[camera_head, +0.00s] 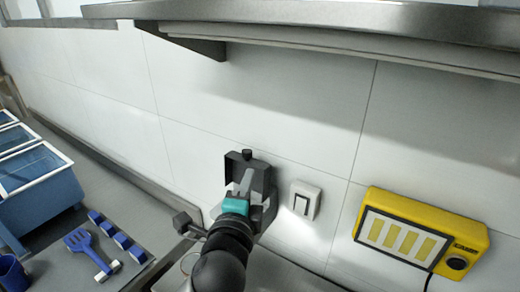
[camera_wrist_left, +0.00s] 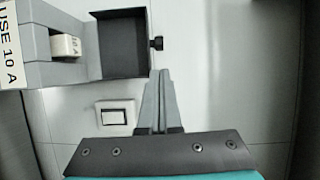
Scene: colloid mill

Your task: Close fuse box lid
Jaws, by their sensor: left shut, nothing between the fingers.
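The dark grey fuse box (camera_head: 266,213) is on the white wall, partly hidden behind my left gripper. Its hollow, square lid (camera_head: 236,163) stands open on the upper side, with a small black knob (camera_head: 247,153). In the left wrist view the open lid (camera_wrist_left: 120,45) shows its dark inside, with the knob (camera_wrist_left: 157,43) at its edge; the box body beside it holds a white fuse (camera_wrist_left: 66,45). My left gripper (camera_head: 244,182) is shut and empty in front of the box. Its fingertips (camera_wrist_left: 159,73) appear just below the knob; contact cannot be told. My right gripper is not in view.
A white wall switch (camera_head: 305,201) is right of the box, and a yellow device (camera_head: 422,238) further right. A metal shelf (camera_head: 320,25) runs above. Blue bins (camera_head: 38,187) and blue utensils (camera_head: 85,246) are on the counter at left. The wall above the box is clear.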

